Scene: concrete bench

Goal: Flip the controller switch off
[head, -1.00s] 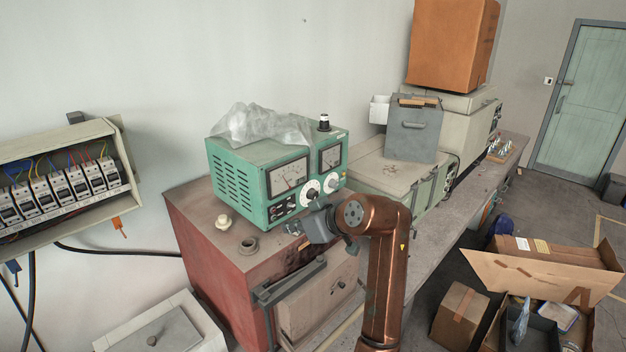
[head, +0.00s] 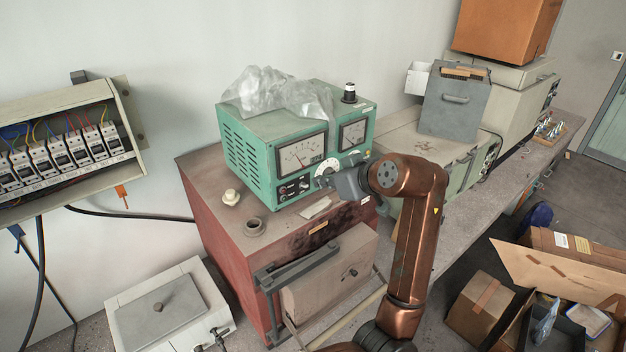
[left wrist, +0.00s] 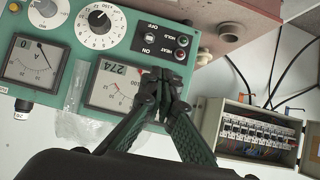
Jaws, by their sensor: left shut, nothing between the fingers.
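The controller is a green box (head: 246,166) with two dial meters, knobs and buttons, on the red cabinet. The wrist view shows the panel upside down. In the head view the switch (head: 304,186) is small, and its position is hard to tell. My left gripper (head: 335,182) is before the lower front panel, right of the switch. In the wrist view its fingertips (left wrist: 166,76) are shut and empty near the switch; contact cannot be told. My right gripper is not in view.
The red cabinet (head: 215,215) has a loose cream knob (head: 231,197) and a ring on top. A clear plastic bag (head: 265,92) lies on the controller. An open breaker box (head: 125,110) hangs at left. Grey-green cases (head: 395,140) stand at right.

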